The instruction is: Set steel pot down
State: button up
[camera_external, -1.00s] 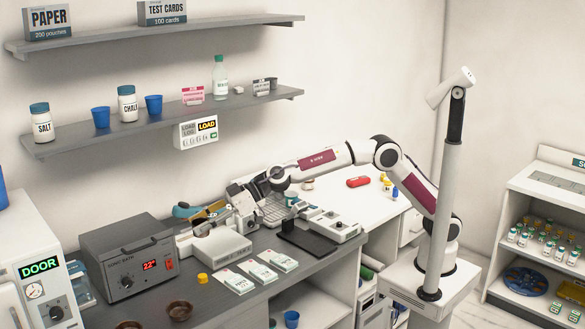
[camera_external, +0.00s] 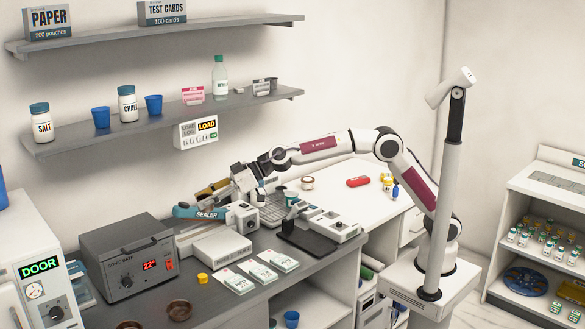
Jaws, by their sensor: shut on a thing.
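My gripper (camera_external: 246,184) is at the back of the grey counter, above the blue sealer (camera_external: 206,213) and the white device beside it. It is shut on a small grey thing, which I take to be the steel pot. The jaws hide most of it, so its shape and tilt are hard to tell. It appears held above the counter, not resting on it.
A white box (camera_external: 221,248), cards (camera_external: 262,272) and brown bowls (camera_external: 178,309) lie in front. A dark-based stand (camera_external: 308,240) is at the right. The wall shelf (camera_external: 165,122) hangs above.

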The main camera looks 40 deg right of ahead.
jog(key=w+d+m+t+h, duration=0.1)
jog(key=w+d+m+t, duration=0.1)
jog(key=w+d, duration=0.8)
jog(key=w+d+m+t+h, duration=0.1)
jog(key=w+d+m+h, duration=0.15)
jog(key=d, duration=1.35)
jog(key=w+d+m+t+h, duration=0.1)
jog(key=w+d+t, duration=0.1)
jog(key=w+d, duration=0.75)
jog(key=s+d+m+t+h, duration=0.1)
jog(key=s+d+m+h, duration=0.15)
jog(key=d, duration=1.25)
jog(key=s+d+m+t+h, duration=0.1)
jog(key=s+d+m+h, duration=0.15)
jog(key=d, duration=1.25)
jog(key=s+d+m+h, duration=0.2)
jog(key=s+d+h, duration=0.15)
jog(key=d, duration=1.15)
notch_tip(320, 180, down, 18)
jog(key=y, duration=0.1)
jog(key=shift+s+t, duration=0.3)
jog(key=shift+f, duration=0.1)
jog(key=shift+f, duration=2.9)
jog(key=shift+f, duration=0.1)
